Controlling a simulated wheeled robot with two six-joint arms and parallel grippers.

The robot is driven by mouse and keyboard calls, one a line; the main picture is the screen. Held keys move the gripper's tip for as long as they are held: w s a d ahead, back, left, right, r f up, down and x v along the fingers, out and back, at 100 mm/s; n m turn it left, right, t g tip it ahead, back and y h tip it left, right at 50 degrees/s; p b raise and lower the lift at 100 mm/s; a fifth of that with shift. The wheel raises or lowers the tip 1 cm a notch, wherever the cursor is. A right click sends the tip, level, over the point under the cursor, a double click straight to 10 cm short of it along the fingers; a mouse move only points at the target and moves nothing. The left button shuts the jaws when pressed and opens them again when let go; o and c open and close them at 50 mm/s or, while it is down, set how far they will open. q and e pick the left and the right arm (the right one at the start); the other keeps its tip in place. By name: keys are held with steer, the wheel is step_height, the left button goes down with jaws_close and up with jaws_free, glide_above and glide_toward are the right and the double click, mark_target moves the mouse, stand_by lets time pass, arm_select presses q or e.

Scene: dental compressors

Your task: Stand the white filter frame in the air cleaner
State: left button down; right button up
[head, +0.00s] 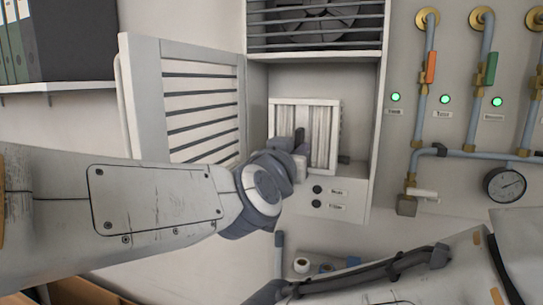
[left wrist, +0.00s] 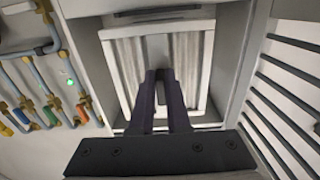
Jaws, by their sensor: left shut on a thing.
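The white filter frame (head: 321,122) with pleated filter panels stands upright, or nearly so, in the open bay of the air cleaner (head: 368,110). In the left wrist view the filter frame (left wrist: 197,60) fills most of the opening between the bay walls. My left gripper (head: 300,145) is in front of the frame and shut on its middle bar; in the left wrist view the two dark fingers (left wrist: 165,85) reach to that bar. Whether the frame's bottom edge rests on the bay floor is hidden. My right gripper cannot be made out in these views.
The slatted door (head: 200,105) hangs open to the left of the bay. A fan behind bars (head: 315,25) is above it. Pipes with an orange valve handle (head: 431,67), a green handle (head: 491,69) and a gauge (head: 505,184) are on the right wall.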

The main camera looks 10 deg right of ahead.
arm_select(q)
steer(key=x, duration=0.4)
steer(key=shift+w+d+f, duration=0.1)
steer(key=shift+w+d, duration=0.05)
steer(key=shift+f+p+x, duration=0.2)
steer(key=shift+p+x, duration=0.15)
steer(key=shift+x, duration=2.05)
steer(key=shift+f+b, duration=0.5)
steer(key=shift+f, duration=0.05)
steer(key=c, duration=0.8)
jaws_free()
steer(key=shift+o, duration=0.2)
steer(key=o, duration=0.4)
